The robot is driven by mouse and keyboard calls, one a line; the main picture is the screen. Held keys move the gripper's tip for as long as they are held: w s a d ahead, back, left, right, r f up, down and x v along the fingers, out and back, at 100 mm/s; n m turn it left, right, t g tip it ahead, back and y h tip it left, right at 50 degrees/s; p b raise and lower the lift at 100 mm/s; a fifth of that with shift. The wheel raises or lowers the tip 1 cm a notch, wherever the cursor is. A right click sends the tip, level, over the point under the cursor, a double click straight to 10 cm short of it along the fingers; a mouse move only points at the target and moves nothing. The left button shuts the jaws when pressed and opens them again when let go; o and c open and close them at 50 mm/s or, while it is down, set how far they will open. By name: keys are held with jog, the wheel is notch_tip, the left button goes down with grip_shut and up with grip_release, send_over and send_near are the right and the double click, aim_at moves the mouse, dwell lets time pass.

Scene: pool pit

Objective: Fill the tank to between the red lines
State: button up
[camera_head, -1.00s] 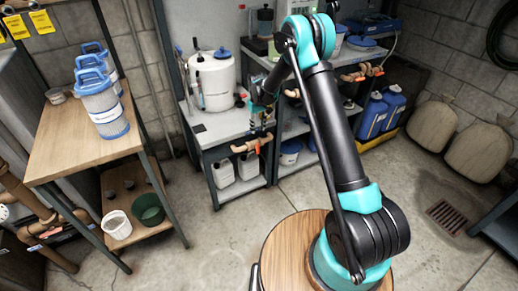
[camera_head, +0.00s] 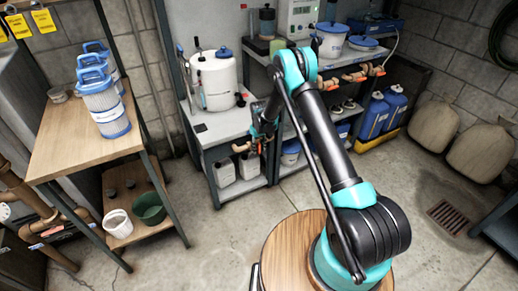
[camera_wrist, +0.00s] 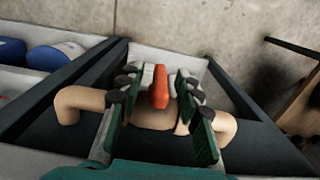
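A white tank (camera_head: 213,80) with a blue cap stands on the grey bench in the head view. Red lines on it cannot be made out at this size. Below the bench top, a tan pipe (camera_head: 241,147) runs along the front; it also shows in the wrist view (camera_wrist: 78,101). A red valve handle (camera_wrist: 159,88) stands up from this pipe. My gripper (camera_head: 261,142) is low at the bench front. In the wrist view my gripper (camera_wrist: 158,84) is open, one finger on each side of the red handle. It looks apart from both fingers.
A wooden table (camera_head: 75,145) with blue-topped filter cartridges (camera_head: 101,105) stands at the left. White jugs (camera_head: 224,171) stand on the shelf under the bench. Blue canisters (camera_head: 373,117) and more piping are at the right. The floor in front is clear.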

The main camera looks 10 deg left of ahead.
grip_shut()
dwell(0.4)
jog(key=shift+s+a+t+h, duration=0.15)
jog(key=shift+t+h, duration=0.45)
jog(key=shift+h, duration=0.3)
jog(key=shift+t+h, duration=1.1)
jog(key=shift+h, duration=0.5)
grip_release()
